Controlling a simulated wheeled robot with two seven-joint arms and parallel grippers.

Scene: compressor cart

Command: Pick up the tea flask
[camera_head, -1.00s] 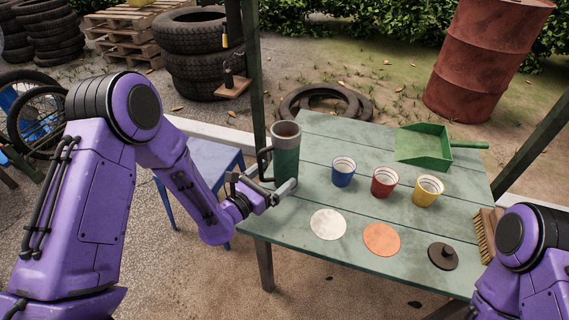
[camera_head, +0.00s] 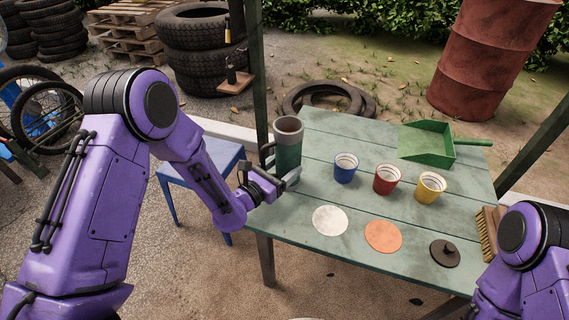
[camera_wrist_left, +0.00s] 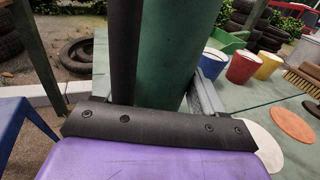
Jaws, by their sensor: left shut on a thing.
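The tea flask (camera_head: 288,155) is a tall green cylinder with a grey upper band, an open dark top and a dark side handle. It stands upright at the left edge of the green table (camera_head: 340,259). My left gripper (camera_head: 281,179) is shut on it, low on the flask. In the left wrist view, the flask's green body (camera_wrist_left: 178,50) and its dark handle (camera_wrist_left: 123,45) rise between the fingers. The flask's base is partly hidden by the gripper. My right arm shows at the lower right, but its gripper is out of view.
Blue (camera_head: 345,170), red (camera_head: 386,181) and yellow (camera_head: 429,190) cups stand right of the flask. White (camera_head: 329,220) and orange (camera_head: 382,236) discs, a dark knobbed lid (camera_head: 444,253), a green dustpan (camera_head: 425,146) and a brush (camera_head: 488,232) also lie there. A blue stool (camera_head: 212,158) stands left.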

